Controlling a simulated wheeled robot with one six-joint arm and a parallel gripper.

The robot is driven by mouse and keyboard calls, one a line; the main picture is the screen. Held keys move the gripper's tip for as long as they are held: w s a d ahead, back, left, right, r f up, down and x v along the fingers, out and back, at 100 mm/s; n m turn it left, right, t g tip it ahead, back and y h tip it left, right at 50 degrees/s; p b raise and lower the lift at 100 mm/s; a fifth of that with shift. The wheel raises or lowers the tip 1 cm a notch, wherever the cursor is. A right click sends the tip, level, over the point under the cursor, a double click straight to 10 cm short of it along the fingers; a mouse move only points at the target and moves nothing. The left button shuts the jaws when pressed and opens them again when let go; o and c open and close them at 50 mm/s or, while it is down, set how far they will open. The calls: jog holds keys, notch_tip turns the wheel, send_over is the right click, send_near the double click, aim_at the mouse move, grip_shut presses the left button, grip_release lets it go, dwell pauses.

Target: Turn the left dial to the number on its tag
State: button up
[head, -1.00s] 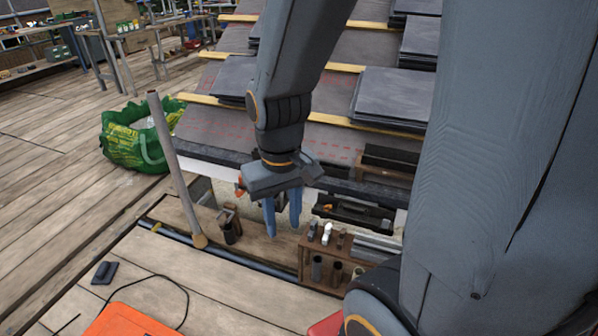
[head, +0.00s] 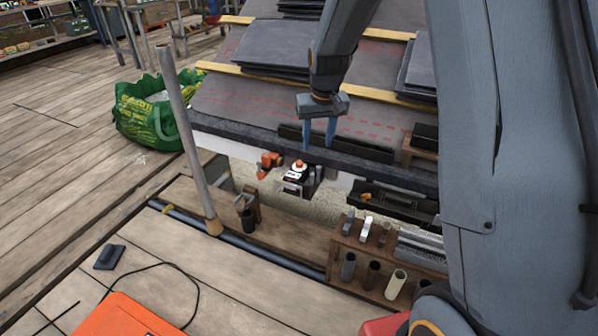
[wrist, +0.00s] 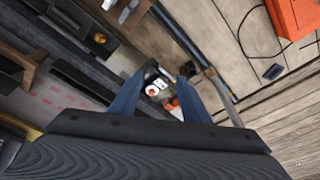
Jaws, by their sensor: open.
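A small dark box with a white dial and an orange knob (head: 298,168) stands below the roof's lower edge. A pale tag is on its front, too small to read. The white dial with its orange centre also shows between my fingers in the wrist view (wrist: 154,90). My gripper (head: 319,147) is open and empty, its blue fingers pointing down, above and slightly right of the dial, apart from it in the head view. I cannot tell which dial is the left one; I make out only this one clearly.
An orange tool (head: 268,162) sits just left of the box. A wooden rack with tubes (head: 383,262) is at front right, a grey pole (head: 184,135) at left. A black tray (head: 398,207) is right of the box. Slates (head: 283,54) lie on the roof.

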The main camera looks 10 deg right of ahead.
jog(key=t+b, duration=0.2)
jog(key=b, duration=1)
send_near(299, 162)
jog(key=shift+b+x, duration=0.95)
jog(key=shift+x, duration=3.2)
jog(key=shift+s, duration=0.15)
jog(key=shift+c, duration=0.5)
jog(key=c, duration=0.9)
jog(key=shift+c, duration=0.2)
